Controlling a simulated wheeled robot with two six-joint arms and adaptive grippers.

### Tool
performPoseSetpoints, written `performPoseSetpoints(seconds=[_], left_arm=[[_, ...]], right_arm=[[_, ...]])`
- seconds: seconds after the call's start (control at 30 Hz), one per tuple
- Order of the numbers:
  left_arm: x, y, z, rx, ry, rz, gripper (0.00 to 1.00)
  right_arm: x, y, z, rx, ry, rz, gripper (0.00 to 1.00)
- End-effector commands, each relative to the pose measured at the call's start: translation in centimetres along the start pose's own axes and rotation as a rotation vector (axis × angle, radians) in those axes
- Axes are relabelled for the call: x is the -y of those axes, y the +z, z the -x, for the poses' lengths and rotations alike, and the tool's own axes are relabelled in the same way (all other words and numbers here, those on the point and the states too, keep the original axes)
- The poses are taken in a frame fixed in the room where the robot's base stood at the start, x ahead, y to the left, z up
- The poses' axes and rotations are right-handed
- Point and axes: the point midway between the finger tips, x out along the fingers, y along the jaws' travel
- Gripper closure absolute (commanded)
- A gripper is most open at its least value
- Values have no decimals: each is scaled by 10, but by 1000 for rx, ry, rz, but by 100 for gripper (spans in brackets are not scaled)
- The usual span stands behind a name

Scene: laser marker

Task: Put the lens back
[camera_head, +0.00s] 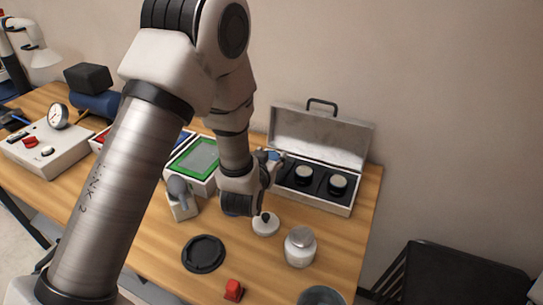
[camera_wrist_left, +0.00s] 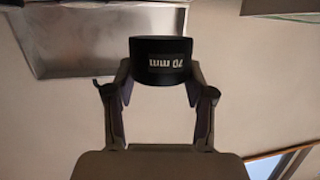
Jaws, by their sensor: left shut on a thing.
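My left gripper (camera_head: 270,165) is at the left end of the open lens case (camera_head: 345,207). In the left wrist view my left gripper (camera_wrist_left: 160,84) is shut on a black lens (camera_wrist_left: 160,72) marked "70 mm". That lens is between the two fingertips; in the head view I cannot make it out clearly behind the gripper. The case holds two dark lenses with pale tops, a left one (camera_head: 303,174) and a right one (camera_head: 338,184). The left part of the case is hidden by my gripper and wrist. My right gripper is not in view.
The case lid (camera_head: 320,135) stands open against the wall. On the wooden table are a green-framed box (camera_head: 197,160), a white knobbed lid (camera_head: 265,225), a jar (camera_head: 300,248), a black ring (camera_head: 204,254) and a red piece (camera_head: 234,290). A black chair (camera_head: 450,270) stands right.

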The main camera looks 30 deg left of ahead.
Motion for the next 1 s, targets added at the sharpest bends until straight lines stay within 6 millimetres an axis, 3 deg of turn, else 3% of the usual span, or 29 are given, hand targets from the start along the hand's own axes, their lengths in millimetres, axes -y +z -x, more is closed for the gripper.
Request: performPoseSetpoints(seconds=[0.13,0.3,0.53,1.0], left_arm=[[8,-11,-37,-2,-3,2,100],[11,-12,-59,-1,-2,0,100],[10,20,-69,1,0,-2,100],[10,29,-72,-1,-1,0,100]], right_arm=[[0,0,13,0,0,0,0],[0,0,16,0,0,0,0],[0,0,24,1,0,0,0],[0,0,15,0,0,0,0]])
